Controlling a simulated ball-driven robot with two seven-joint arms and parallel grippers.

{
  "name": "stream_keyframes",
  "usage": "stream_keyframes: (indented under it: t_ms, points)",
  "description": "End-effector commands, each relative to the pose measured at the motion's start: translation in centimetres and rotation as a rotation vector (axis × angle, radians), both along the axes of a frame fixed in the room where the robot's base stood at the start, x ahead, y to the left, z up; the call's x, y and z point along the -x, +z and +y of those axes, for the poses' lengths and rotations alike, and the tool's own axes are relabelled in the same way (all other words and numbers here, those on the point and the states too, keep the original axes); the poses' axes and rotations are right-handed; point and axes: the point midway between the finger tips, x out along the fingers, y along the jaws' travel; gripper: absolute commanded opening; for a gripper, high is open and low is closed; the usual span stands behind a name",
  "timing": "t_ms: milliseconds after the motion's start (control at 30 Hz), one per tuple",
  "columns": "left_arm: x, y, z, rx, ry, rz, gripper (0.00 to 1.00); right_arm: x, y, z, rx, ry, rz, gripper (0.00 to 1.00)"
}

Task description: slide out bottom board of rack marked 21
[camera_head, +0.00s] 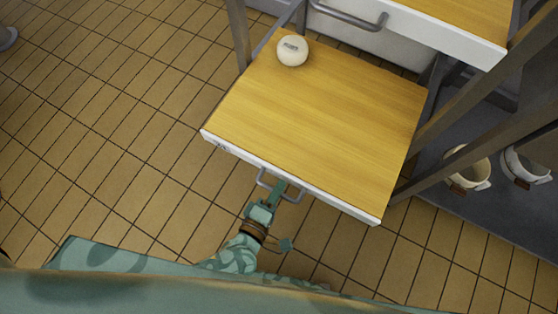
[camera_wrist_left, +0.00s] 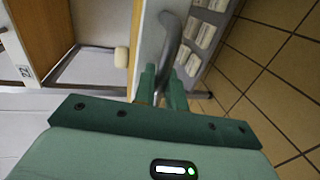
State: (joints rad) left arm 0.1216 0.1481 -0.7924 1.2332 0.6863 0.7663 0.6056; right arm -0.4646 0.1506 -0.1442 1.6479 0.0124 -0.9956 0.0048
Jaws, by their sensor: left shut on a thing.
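The bottom board (camera_head: 330,120) is a wooden shelf with a white front edge, and it stands well out from the rack (camera_head: 470,90) in the head view. A grey bar handle (camera_head: 295,197) is on its front edge. My left gripper (camera_head: 277,190) is shut on this handle, which also shows between the fingers (camera_wrist_left: 163,85) in the left wrist view. A small mark on the board's front left is too small to read. My right gripper is not in view.
A round white thing (camera_head: 292,52) with a dark mark lies on the board near its far left corner. An upper board (camera_head: 470,20) has its own handle (camera_head: 348,17). Pots (camera_head: 468,168) stand at right. A label seeming to read 22 (camera_wrist_left: 25,72) shows at left.

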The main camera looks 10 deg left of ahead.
Motion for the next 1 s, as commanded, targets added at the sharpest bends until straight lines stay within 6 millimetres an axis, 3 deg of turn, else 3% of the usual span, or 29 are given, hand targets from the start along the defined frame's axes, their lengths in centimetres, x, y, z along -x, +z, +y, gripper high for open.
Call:
stream_keyframes:
  t_ms: [500,533,600,1000]
  points:
    - [0.18,-0.11,-0.08,-0.001,-0.003,0.004,0.0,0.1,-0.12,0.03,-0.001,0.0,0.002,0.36]
    - [0.17,-0.11,-0.08,-0.001,-0.003,0.004,0.18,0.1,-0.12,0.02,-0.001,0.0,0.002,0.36]
    - [0.16,-0.1,-0.09,0.0,-0.003,0.003,0.3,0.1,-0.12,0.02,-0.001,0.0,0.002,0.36]
    - [0.19,0.16,-0.04,0.0,-0.001,0.0,0.3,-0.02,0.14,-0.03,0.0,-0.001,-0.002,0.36]
